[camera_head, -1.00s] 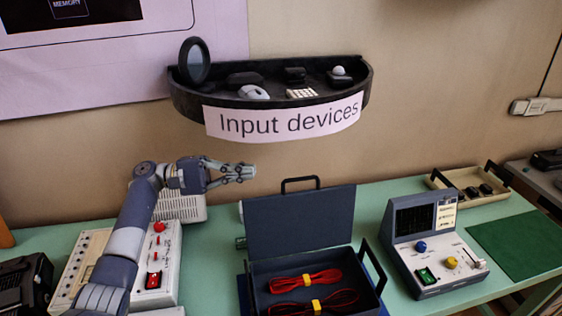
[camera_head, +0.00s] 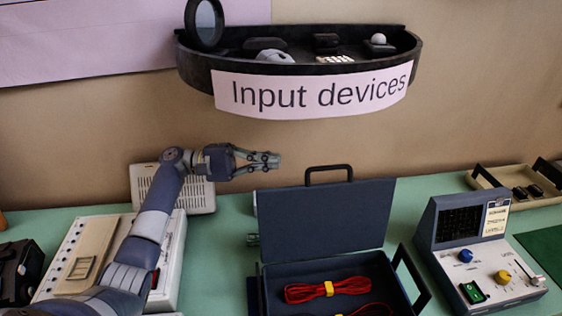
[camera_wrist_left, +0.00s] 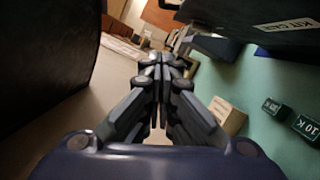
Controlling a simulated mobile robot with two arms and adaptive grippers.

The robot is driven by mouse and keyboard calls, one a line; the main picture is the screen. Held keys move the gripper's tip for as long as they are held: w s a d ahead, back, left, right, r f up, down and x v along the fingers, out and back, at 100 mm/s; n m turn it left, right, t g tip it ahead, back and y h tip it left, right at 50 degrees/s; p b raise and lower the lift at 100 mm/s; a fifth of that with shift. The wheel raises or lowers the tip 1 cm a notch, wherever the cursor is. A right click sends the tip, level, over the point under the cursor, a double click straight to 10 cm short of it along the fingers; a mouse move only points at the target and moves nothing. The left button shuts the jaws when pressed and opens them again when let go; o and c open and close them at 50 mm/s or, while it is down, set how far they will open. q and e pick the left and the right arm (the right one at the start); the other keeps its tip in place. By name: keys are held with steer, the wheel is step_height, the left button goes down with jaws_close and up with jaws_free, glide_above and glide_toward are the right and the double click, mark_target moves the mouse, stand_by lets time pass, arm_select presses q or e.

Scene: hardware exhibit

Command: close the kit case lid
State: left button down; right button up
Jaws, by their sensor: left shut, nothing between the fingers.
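The kit case stands open on the green table in the head view. Its dark blue lid (camera_head: 330,222) is raised upright behind the case base (camera_head: 385,265), with a black handle (camera_head: 328,172) on its top edge. Red cables (camera_head: 325,290) with a yellow tie lie in the base. My left gripper (camera_head: 274,160) is shut and empty, above and left of the lid, a little left of the handle and apart from it. In the left wrist view, its fingers (camera_wrist_left: 163,62) are together, and a dark panel with a partly visible "KIT" label (camera_wrist_left: 285,25) is at the upper right. My right gripper is not in view.
A black shelf labelled "Input devices" (camera_head: 313,95) hangs on the wall above the case. A console with knobs (camera_head: 475,255) stands right of the case. A white device (camera_head: 178,250) is partly behind my left arm. Small dark blocks (camera_wrist_left: 272,106) lie on the table.

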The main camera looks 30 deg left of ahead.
arm_select(q)
steer(key=d+r+p, duration=0.2)
steer(key=d+p, duration=0.3)
steer(key=d, duration=0.5)
steer(key=shift+s+r, duration=0.15)
steer(key=shift+r, duration=0.1)
steer(key=shift+d, duration=0.15)
